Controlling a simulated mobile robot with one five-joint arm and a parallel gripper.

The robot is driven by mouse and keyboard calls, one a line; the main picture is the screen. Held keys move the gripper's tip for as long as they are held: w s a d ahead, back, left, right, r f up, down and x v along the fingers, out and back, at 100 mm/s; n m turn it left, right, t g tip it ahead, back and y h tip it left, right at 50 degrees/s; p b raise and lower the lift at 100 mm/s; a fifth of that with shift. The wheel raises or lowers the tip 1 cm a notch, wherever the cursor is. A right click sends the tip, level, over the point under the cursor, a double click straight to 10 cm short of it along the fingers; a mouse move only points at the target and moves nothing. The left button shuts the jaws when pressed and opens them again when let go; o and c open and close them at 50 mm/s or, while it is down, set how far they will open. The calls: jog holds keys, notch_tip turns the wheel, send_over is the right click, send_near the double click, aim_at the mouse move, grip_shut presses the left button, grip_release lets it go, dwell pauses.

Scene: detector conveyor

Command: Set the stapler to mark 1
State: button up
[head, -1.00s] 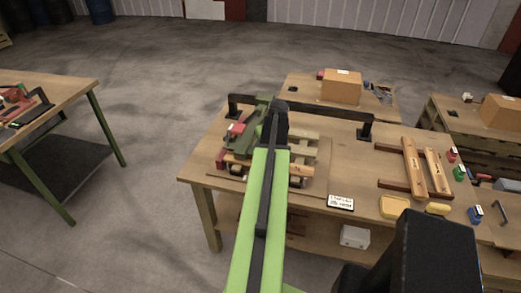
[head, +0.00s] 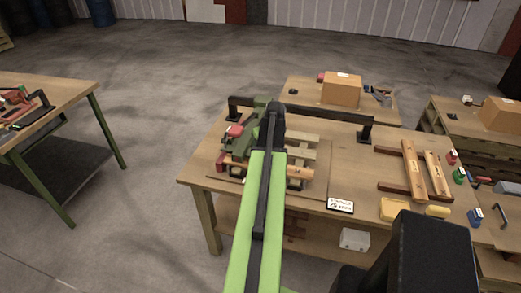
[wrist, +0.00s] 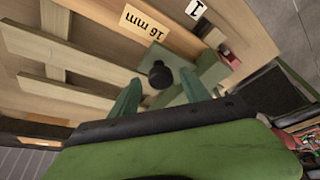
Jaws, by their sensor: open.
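In the wrist view, my gripper (wrist: 159,79) is open, with its two green fingers apart. A round black knob (wrist: 160,74) shows between the fingertips; I cannot tell whether they touch it. A grey-green block (wrist: 208,68) lies beside the knob. A pale tag reading 1 (wrist: 195,9) and a tag reading 16 mm (wrist: 146,24) lie beyond it. In the head view, a dark green device (head: 242,122), perhaps the stapler, stands on the workbench (head: 205,182) with a red part (head: 234,131). My arm hides much of this spot and my fingers there.
A black bar (head: 325,112) on posts spans behind the work spot. Wooden slats (head: 303,140) lie right of my arm. Floor is clear between the benches.

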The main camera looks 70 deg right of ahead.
jog(key=p+v, duration=1.6)
jog(key=v, duration=0.1)
jog(key=shift+r, duration=0.2)
jog(key=shift+s, duration=0.1)
